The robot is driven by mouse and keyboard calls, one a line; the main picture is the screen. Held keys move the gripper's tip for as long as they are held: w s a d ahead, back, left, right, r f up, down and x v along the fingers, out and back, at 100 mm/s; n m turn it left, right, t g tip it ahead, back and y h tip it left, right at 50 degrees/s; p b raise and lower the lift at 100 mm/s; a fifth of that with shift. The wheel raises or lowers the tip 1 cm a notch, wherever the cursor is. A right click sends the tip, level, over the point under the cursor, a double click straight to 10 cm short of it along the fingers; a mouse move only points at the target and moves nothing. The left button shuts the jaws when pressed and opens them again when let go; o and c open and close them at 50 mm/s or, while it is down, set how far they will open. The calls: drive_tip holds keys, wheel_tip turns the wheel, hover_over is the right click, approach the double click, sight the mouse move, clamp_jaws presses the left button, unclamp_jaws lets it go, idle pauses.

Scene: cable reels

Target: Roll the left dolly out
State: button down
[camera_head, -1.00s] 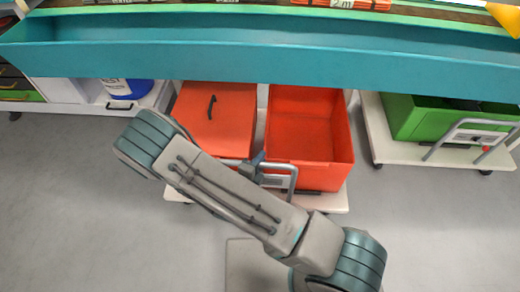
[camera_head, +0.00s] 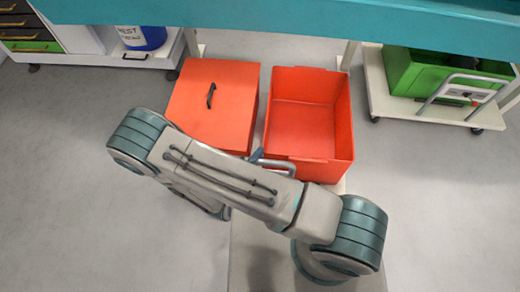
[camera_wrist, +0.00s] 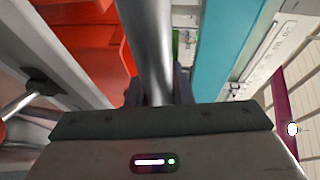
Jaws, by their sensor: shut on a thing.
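The left dolly carries two orange-red bins, a closed one with a black handle (camera_head: 212,105) and an open empty one (camera_head: 308,125). Only a bit of its pale deck (camera_head: 340,187) shows. Its grey tube handle (camera_head: 278,163) stands at the near side, partly behind my arm. My gripper (camera_head: 256,156) is at this handle, mostly hidden by my arm in the head view. In the wrist view the fingers (camera_wrist: 158,92) are shut around the metal handle bar (camera_wrist: 150,45). The bins stand in front of the teal bench (camera_head: 260,20).
A second dolly (camera_head: 400,105) with green bins (camera_head: 440,75) and its own handle stands at the right, beside a bench leg. A white cabinet (camera_head: 100,60) with a blue drum (camera_head: 143,37) is at the upper left. Grey floor is clear left and right.

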drive_tip(key=shift+s, duration=0.85)
drive_tip(key=c, duration=1.3)
unclamp_jaws()
drive_tip(key=shift+a, duration=0.1)
drive_tip(key=p+v, duration=0.1)
drive_tip(key=v, duration=1.3)
drive_tip(key=shift+p, duration=0.35)
drive_tip(key=shift+r, duration=0.1)
